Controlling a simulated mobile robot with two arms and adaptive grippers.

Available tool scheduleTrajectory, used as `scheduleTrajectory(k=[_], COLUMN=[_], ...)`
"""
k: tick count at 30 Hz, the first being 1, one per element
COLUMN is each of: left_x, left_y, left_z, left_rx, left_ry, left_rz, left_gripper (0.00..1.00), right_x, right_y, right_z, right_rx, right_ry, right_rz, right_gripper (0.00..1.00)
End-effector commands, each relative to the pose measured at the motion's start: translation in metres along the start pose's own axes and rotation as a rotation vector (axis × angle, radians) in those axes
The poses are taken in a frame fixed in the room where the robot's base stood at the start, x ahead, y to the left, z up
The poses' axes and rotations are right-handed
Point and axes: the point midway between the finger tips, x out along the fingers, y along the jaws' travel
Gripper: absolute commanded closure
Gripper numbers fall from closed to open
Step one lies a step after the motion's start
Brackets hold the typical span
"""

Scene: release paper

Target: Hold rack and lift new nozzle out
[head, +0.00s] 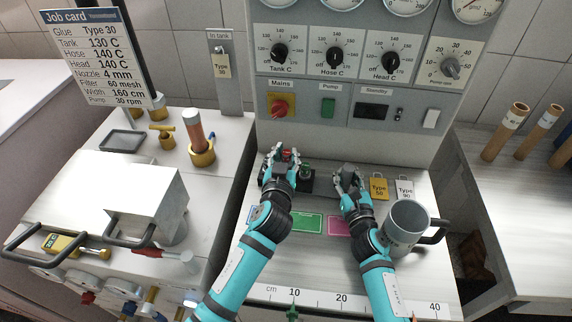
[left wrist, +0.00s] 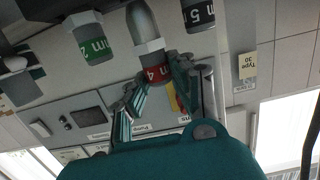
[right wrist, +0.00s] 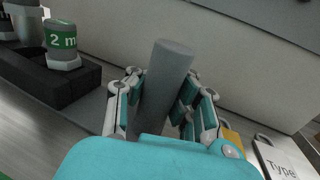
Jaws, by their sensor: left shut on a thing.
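My left gripper (head: 285,157) is shut on the red-banded 4 mm nozzle (left wrist: 160,73). In the upside-down left wrist view, its grey cone shows and it stands higher than its neighbours. These are the green-banded 2 mm nozzle (left wrist: 95,45) and the black-banded 5 mm nozzle (left wrist: 198,14). The black rack (head: 306,184) is partly hidden by my left gripper; it also shows in the right wrist view (right wrist: 75,85). My right gripper (head: 346,180) is right of the rack, its fingers on both sides of a dark grey cylinder (right wrist: 163,90). Whether they press on it is unclear.
A grey mug (head: 403,226) stands close to my right arm. Type 50 (head: 379,188) and Type 90 (head: 404,190) tags lie behind it. Green (head: 307,223) and pink (head: 339,226) mats lie in front. The control panel (head: 350,105) rises behind.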

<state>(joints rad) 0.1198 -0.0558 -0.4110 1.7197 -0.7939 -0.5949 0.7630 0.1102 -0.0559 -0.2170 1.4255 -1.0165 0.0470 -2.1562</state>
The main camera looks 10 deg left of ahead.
Motion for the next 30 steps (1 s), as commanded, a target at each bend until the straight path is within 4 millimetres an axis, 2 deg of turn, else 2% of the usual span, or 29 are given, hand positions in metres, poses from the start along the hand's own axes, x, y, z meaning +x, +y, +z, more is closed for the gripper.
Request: scheduleTrajectory(k=[1, 3, 15, 20, 27, 28, 30], left_x=[-0.002, -0.004, -0.014, -0.016, -0.016, -0.016, -0.016], left_y=[0.0, 0.001, 0.001, 0.001, 0.001, 0.0, 0.0], left_z=[-0.014, -0.028, -0.093, -0.106, -0.107, -0.107, -0.107], left_rx=[-0.003, -0.003, -0.002, 0.0, 0.0, 0.0, 0.0], left_ry=[0.007, 0.007, 0.004, 0.002, 0.001, 0.001, 0.001], left_rz=[0.002, 0.002, 0.002, 0.001, 0.002, 0.001, 0.001], left_gripper=[1.0, 1.0, 1.0, 1.0, 1.0, 1.0, 1.0], right_x=[0.0, 0.0, 0.0, 0.0, 0.0, 0.0, 0.0], right_y=[0.0, 0.0, 0.0, 0.0, 0.0, 0.0, 0.0], right_z=[-0.001, -0.001, -0.001, -0.001, -0.001, 0.001, 0.001], right_rx=[0.0, 0.0, 0.0, 0.0, 0.0, 0.003, 0.003], right_ry=[0.002, 0.002, 0.002, 0.002, 0.002, -0.001, -0.001], right_rz=[0.0, 0.0, 0.0, 0.0, 0.0, 0.001, 0.0], right_gripper=[1.0, 1.0, 1.0, 1.0, 1.0, 0.92, 0.83])
